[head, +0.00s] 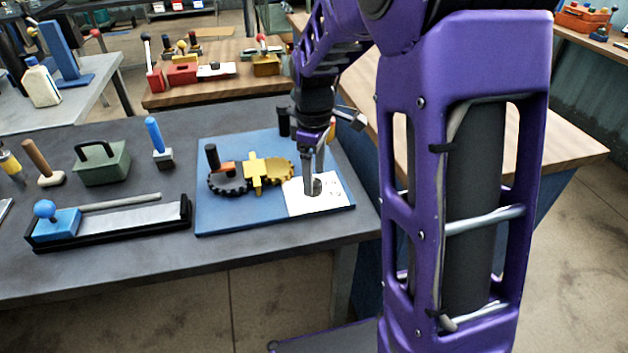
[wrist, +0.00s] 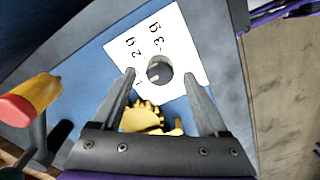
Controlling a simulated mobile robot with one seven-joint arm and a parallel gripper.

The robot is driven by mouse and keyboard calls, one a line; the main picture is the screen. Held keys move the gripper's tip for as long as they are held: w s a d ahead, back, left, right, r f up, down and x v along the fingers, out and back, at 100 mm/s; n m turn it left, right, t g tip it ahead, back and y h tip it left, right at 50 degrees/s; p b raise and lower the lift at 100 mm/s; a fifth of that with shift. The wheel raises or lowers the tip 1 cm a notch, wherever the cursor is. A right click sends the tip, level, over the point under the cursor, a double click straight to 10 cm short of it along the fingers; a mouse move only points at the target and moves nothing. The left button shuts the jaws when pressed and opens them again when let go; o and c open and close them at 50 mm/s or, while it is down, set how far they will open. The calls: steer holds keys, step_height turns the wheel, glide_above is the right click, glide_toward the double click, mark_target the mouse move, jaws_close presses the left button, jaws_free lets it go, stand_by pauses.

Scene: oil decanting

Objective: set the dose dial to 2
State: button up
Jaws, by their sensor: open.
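The dose dial (wrist: 158,72) is a small dark grey round knob on a white plate (wrist: 180,30). Printed marks that look like 2 g and 3 g sit beside it, and another mark is partly hidden by a finger; I cannot tell where the dial points. In the head view the white plate (head: 330,197) lies at the front right of a blue board. My gripper (wrist: 160,77) is open, with one fingertip on each side of the dial and gaps visible. In the head view my gripper (head: 313,178) points down over the dial; contact is unclear.
The blue board (head: 230,215) also carries yellow gears (head: 265,170) and a dark gear with a black knob (head: 212,155). A red-and-yellow handle (wrist: 30,98) stands near my gripper. A black tray (head: 110,235) and green block (head: 103,165) lie left on the grey table.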

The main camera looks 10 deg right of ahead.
steer(key=shift+f, duration=0.7)
jaws_close()
